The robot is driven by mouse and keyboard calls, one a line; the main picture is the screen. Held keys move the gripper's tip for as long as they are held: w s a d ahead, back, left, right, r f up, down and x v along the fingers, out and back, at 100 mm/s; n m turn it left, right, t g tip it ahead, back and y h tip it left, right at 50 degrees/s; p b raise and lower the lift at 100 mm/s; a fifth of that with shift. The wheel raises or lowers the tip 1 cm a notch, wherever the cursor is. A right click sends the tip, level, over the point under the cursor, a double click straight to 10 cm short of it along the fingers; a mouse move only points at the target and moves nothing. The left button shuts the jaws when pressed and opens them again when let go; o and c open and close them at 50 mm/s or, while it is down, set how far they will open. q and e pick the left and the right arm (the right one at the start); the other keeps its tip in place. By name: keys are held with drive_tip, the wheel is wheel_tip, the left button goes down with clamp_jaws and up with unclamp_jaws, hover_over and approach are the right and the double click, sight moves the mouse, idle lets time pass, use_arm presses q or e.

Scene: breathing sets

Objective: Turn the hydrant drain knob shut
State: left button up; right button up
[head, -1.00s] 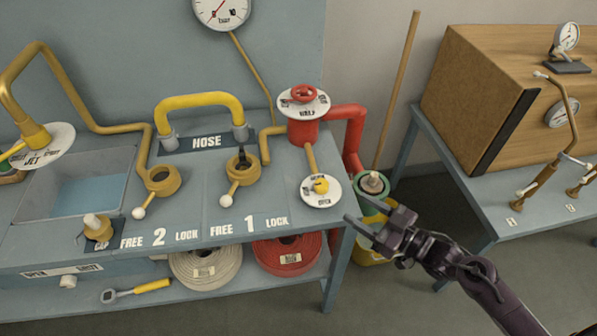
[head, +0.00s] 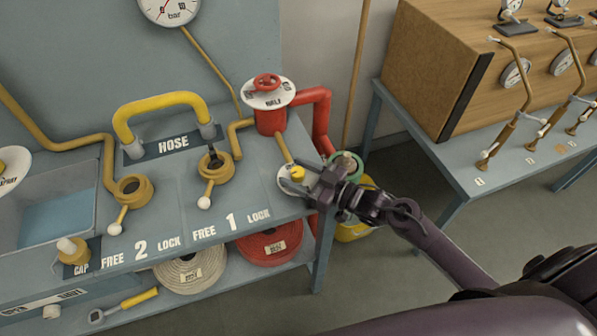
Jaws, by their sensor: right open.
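The hydrant drain knob (head: 297,173) is a small yellow knob on a white round dial, at the end of a yellow pipe that runs down from the red hydrant (head: 270,120). The dial's lettering is mostly hidden by my right gripper. My right gripper (head: 297,182) is open at the knob, with its fingers over the dial. I cannot tell whether the fingers touch the knob. The red hydrant wheel (head: 267,81) sits on top on its own white dial. My left gripper is not in view.
Hose couplings (head: 215,165) with white-tipped levers stand on the bench left of the dial. A yellow bucket (head: 355,230) is on the floor behind my right gripper. A second bench (head: 470,165) with gauges stands at right, with open floor between.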

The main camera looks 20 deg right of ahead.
drive_tip(key=c, duration=1)
drive_tip(key=shift+r+m+t+h+p, duration=0.2)
drive_tip(key=shift+m+t+h+p, duration=0.2)
drive_tip(key=shift+p, duration=0.15)
drive_tip(key=shift+f+m+t+h+p, duration=0.15)
drive_tip(key=shift+m+t+h+p, duration=0.15)
drive_tip(key=shift+m+t+h, duration=0.15)
drive_tip(key=o, duration=1)
